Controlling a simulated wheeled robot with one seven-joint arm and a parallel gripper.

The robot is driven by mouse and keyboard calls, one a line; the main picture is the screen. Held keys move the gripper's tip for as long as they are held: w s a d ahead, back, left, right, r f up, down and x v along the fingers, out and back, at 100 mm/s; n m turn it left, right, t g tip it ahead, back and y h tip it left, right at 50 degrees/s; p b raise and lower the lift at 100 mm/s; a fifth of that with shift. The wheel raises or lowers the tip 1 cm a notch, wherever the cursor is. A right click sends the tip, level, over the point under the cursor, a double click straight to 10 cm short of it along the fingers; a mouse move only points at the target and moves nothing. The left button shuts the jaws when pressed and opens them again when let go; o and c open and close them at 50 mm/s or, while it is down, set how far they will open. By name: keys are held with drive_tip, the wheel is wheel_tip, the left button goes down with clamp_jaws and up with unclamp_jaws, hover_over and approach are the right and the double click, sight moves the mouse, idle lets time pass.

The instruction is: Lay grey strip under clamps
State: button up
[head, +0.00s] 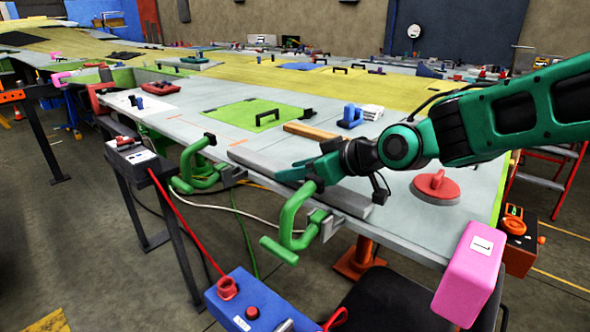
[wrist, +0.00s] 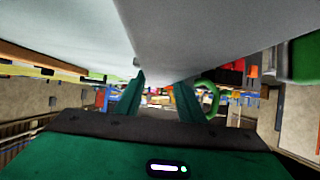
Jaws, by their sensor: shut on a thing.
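The grey strip (head: 258,160) is long and flat and lies along the near edge of the worktable, at or just above its top. My gripper (head: 292,174) is shut on the strip near its middle; the green fingers (wrist: 160,100) also show in the wrist view, with the strip's grey surface (wrist: 185,35) filling much of the top. One green clamp (head: 195,165) stands at the table edge by the strip's left end. A second green clamp (head: 293,225) stands in front of my gripper. I cannot tell whether the strip is under either clamp's jaw.
On the table (head: 415,225) are a wooden bar (head: 310,131) behind the strip, a green plate (head: 258,113) with black handles, a blue clamp-like tool (head: 350,117) and a red round disc (head: 436,187) to the right. A pink block (head: 470,270) is at the near right corner.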

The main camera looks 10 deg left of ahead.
drive_tip(key=shift+f, duration=0.2)
drive_tip(key=shift+f, duration=0.25)
drive_tip(key=o, duration=1.2)
drive_tip(key=shift+s+d+f, duration=0.1)
drive_tip(key=shift+d, duration=0.05)
drive_tip(key=shift+f, duration=0.1)
drive_tip(key=shift+d, duration=0.1)
drive_tip(key=shift+w+r, duration=0.25)
drive_tip(key=shift+r, duration=0.3)
drive_tip(key=v, duration=1.2)
drive_tip(key=shift+s+a+r, duration=0.15)
drive_tip(key=shift+a+r, duration=0.15)
drive_tip(key=shift+r, duration=0.1)
